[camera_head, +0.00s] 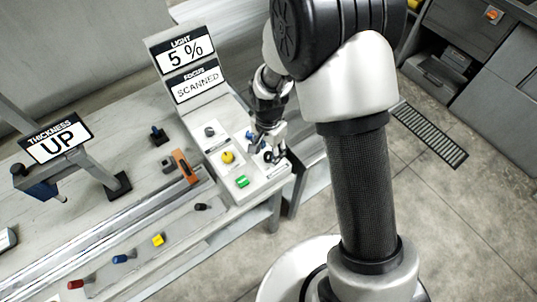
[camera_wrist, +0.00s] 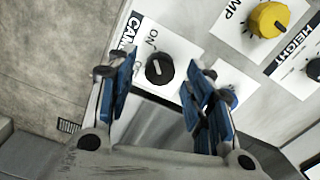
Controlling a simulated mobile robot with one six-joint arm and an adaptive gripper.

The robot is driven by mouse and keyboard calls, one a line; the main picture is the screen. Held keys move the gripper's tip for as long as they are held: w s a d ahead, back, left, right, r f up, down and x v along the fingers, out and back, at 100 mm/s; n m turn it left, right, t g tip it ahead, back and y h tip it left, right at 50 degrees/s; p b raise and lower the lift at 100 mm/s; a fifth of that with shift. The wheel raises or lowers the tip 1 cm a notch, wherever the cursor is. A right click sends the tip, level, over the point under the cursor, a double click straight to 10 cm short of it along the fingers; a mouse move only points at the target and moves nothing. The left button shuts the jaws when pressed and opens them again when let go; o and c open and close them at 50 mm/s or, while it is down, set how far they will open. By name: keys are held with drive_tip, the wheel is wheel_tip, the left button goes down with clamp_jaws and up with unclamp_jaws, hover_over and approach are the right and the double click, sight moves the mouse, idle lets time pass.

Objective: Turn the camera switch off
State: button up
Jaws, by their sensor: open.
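The camera switch is a round black knob (camera_wrist: 160,69) on a white plate beside a partly hidden black label starting "CAM". The word "ON" is printed by the knob, and a small pale mark shows on its face; I cannot tell exactly where it points. My gripper (camera_wrist: 159,75) is open, with one blue-padded finger on each side of the knob in the wrist view. Contact with the knob is not visible. In the head view my gripper (camera_head: 269,148) is over the right side of the control panel (camera_head: 222,115) and hides part of the switch area.
A yellow lamp knob (camera_wrist: 267,20) and a black height knob (camera_wrist: 314,68) are nearby.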

drive_tip(key=shift+f, duration=0.75)
drive_tip(key=shift+c, duration=0.2)
drive_tip(key=c, duration=1)
